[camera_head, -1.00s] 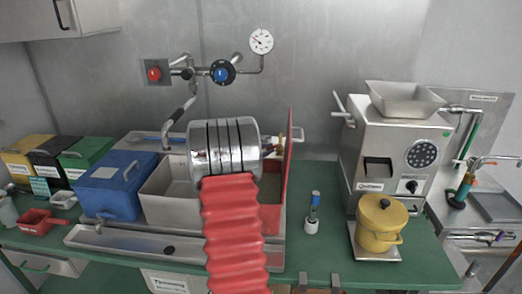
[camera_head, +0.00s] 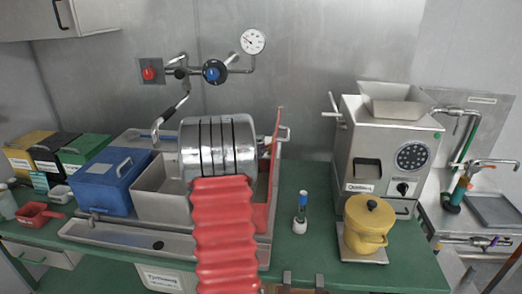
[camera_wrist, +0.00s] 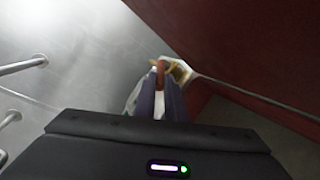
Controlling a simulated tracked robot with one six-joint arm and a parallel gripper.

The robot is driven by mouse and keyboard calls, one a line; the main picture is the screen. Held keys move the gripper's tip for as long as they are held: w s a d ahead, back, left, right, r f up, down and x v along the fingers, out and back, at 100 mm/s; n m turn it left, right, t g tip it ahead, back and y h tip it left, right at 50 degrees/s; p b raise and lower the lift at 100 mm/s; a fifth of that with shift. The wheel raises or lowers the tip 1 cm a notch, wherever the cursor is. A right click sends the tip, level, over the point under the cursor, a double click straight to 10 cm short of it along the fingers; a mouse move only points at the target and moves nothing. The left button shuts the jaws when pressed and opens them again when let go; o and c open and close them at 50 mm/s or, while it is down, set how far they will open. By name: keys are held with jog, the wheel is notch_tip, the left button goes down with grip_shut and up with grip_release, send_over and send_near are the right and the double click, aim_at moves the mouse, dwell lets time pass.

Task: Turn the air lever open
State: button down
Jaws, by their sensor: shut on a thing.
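In the wrist view my gripper (camera_wrist: 159,90) has its two purple-grey fingers close together around a small orange-brown piece (camera_wrist: 160,74). A yellow and white part (camera_wrist: 180,72) sits just beyond it, beside a dark red panel. This small piece may be the air lever; its full shape and angle are hidden. In the head view my gripper is hidden behind my metal wrist. There the red-sided panel (camera_head: 276,150) stands upright just right of my wrist.
A blue-knobbed valve (camera_head: 214,72), red knob (camera_head: 149,73) and gauge (camera_head: 253,41) are on the back wall. A blue box (camera_head: 108,185) stands left. The grinder machine (camera_head: 387,150), yellow pot (camera_head: 370,222) and small blue-topped bottle (camera_head: 301,212) stand right.

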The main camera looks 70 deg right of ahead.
jog(key=shift+a+f, duration=0.15)
jog(key=shift+f, duration=0.2)
jog(key=c, duration=1.8)
grip_release()
jog(key=shift+r, duration=0.2)
jog(key=shift+w+r, duration=0.1)
jog(key=v, duration=1.3)
jog(key=shift+a, duration=0.35)
jog(key=shift+c, duration=0.3)
